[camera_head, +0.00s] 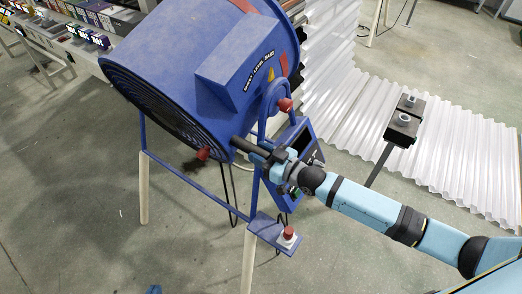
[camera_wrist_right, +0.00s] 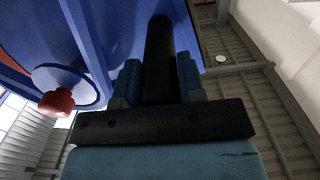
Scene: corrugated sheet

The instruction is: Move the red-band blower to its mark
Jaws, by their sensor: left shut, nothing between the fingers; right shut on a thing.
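The blower (camera_head: 170,55) is a large blue drum fan, tilted in a blue frame on pale legs, with red patches on top and red knobs on its side. My right gripper (camera_head: 268,153) is shut on a black bar-shaped handle (camera_head: 243,145) at the blower's side. In the right wrist view the handle (camera_wrist_right: 159,50) lies between the blue finger pads, close to the blue housing. Only a small blue tip of my left gripper (camera_head: 153,289) shows at the bottom edge, apart from the blower. I cannot make out a floor mark.
White corrugated sheets (camera_head: 430,140) lie behind and right of the blower. A black block on a post (camera_head: 405,121) stands before them. A shelf with small boxes (camera_head: 85,30) is at upper left. A red button (camera_head: 289,233) sits on a low blue bracket. Floor at left is clear.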

